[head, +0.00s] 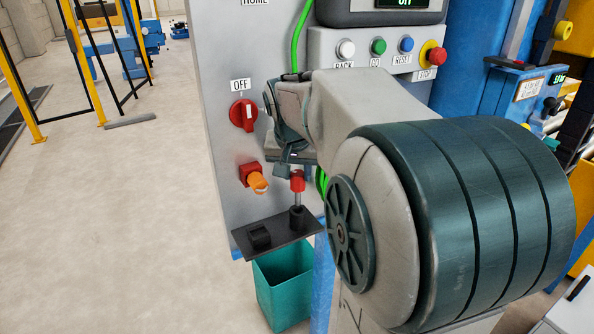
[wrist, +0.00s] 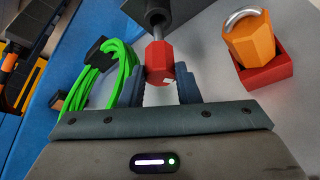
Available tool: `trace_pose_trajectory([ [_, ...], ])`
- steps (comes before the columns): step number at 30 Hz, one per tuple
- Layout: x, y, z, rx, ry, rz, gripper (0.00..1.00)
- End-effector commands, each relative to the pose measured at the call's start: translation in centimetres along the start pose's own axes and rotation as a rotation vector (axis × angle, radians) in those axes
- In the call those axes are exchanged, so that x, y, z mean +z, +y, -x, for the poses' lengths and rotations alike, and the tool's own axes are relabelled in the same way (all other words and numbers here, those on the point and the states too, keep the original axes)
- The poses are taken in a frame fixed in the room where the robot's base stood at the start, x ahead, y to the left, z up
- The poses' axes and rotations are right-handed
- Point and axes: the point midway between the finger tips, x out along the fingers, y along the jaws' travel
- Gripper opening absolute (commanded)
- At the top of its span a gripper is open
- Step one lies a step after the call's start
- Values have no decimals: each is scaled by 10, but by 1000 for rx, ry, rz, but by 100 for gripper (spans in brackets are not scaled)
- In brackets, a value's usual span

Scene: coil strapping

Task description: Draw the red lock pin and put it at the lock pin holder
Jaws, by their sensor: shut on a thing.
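The red lock pin (head: 297,181) is upright over the black shelf, with its steel shaft visible below the red head. The shaft's lower end meets the black cylindrical holder (head: 297,215); its tip is hidden. In the wrist view my gripper (wrist: 161,88) is shut on the pin's red head (wrist: 159,62), one finger at each side. The shaft (wrist: 158,33) runs to the black holder (wrist: 153,10) there too. In the head view my gripper (head: 291,168) is partly hidden by my arm.
A black shelf (head: 275,244) carries a black square block (head: 259,236). An orange padlock (head: 258,183) hangs at a red base left of the pin; it also shows in the wrist view (wrist: 250,40). A green cable (wrist: 118,70) is coiled nearby. A teal bin (head: 283,290) stands below.

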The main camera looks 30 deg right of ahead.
Motion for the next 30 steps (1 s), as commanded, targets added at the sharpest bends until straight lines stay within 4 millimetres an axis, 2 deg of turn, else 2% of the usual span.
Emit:
trace_pose_trajectory([
  [16, 0, 0, -1, 0, 1, 0, 0],
  [30, 5, 0, -14, 0, 1, 0, 0],
])
